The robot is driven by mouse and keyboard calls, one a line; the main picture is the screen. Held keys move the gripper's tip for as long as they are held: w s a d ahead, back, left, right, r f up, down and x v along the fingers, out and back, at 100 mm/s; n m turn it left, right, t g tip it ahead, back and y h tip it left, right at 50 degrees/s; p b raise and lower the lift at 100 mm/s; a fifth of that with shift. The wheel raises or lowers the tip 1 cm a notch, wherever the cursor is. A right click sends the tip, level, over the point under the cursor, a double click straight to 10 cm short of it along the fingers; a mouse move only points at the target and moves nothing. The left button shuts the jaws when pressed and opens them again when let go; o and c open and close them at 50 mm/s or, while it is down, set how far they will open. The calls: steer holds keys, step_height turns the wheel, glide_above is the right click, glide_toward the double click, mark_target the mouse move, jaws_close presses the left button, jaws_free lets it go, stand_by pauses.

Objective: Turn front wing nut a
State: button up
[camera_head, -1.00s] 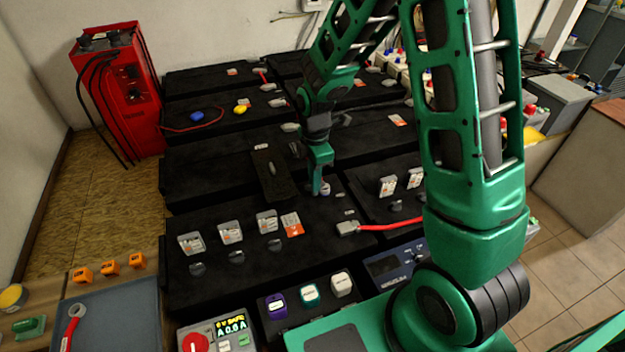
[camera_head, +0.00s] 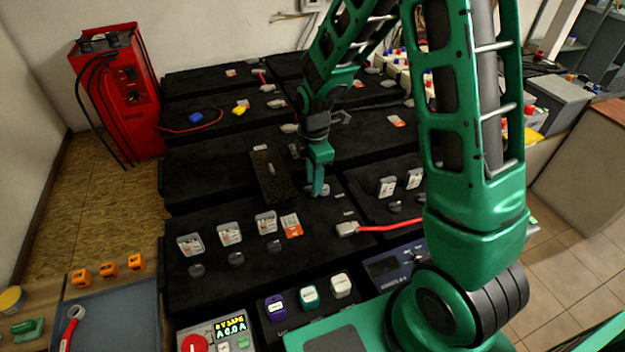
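My gripper (camera_head: 318,188) points down over the black battery top near the middle of the picture. Its green fingers are at a small light-grey fitting (camera_head: 325,190) on the battery, which they partly cover. I cannot make out a wing nut's shape there, nor whether the fingers touch or grip it. A red cable with a grey lug (camera_head: 347,229) lies on the front battery (camera_head: 215,288), to the right and nearer than my gripper. An orange-and-white label (camera_head: 292,225) lies left of that lug.
A dark upright plate (camera_head: 268,178) stands just left of my gripper. Several small clear-fronted boxes (camera_head: 229,234) line the front battery. A red charger (camera_head: 118,90) stands at the back left. A blue-grey tray (camera_head: 118,312) with a red-handled wrench (camera_head: 71,325) is at the front left.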

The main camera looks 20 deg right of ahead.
step_height(320, 180, up, 10)
stand_by(0.5)
steer(key=shift+w+r, duration=0.1)
steer(key=s+d+r+m, duration=0.7)
steer(key=s+d+m, duration=0.4)
steer(key=d, duration=0.1)
steer(key=s+d+m, duration=0.2)
steer(key=s+m, duration=0.4)
steer(key=s, duration=0.3)
steer(key=s+d+r+m, duration=0.1)
steer(key=s+d+m, duration=0.2)
steer(key=s+m, duration=0.4)
steer(key=shift+s+r+m, duration=0.2)
steer(key=shift+s+m, duration=0.1)
steer(key=shift+s, duration=0.65)
